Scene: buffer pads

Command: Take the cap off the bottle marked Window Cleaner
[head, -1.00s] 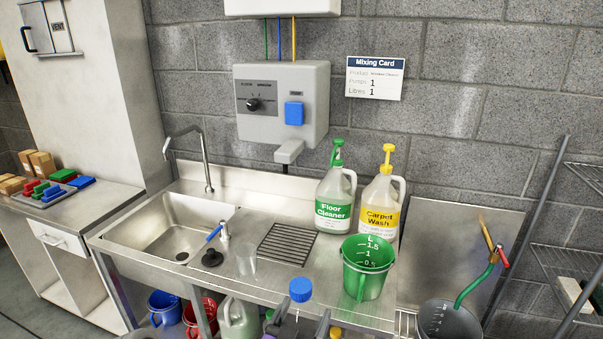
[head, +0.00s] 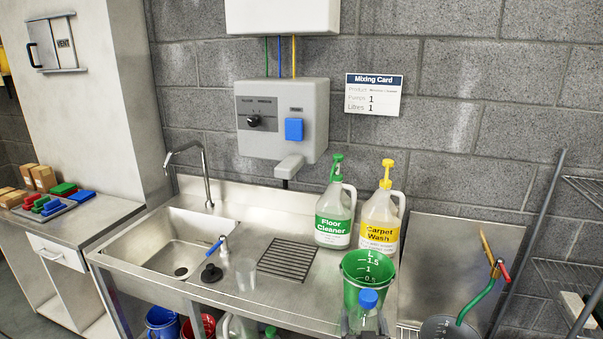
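A clear bottle (head: 366,320) with a blue cap (head: 368,299) stands out at the bottom edge, in front of the green measuring jug (head: 356,298). Its cap is on. The lower part of the bottle is cut off and no label on it can be read. Grey fingers of what looks like my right gripper (head: 366,328) flank the bottle and seem shut on it. My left gripper is not in view. The Floor Cleaner bottle (head: 333,230) and Carpet Wash bottle (head: 379,235) stand on the counter with pump tops.
The steel counter (head: 315,285) holds a drain grid (head: 287,257), a clear cup (head: 246,273) and a black plug (head: 211,273) beside the sink (head: 180,250). A mixing card (head: 374,94) hangs on the wall.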

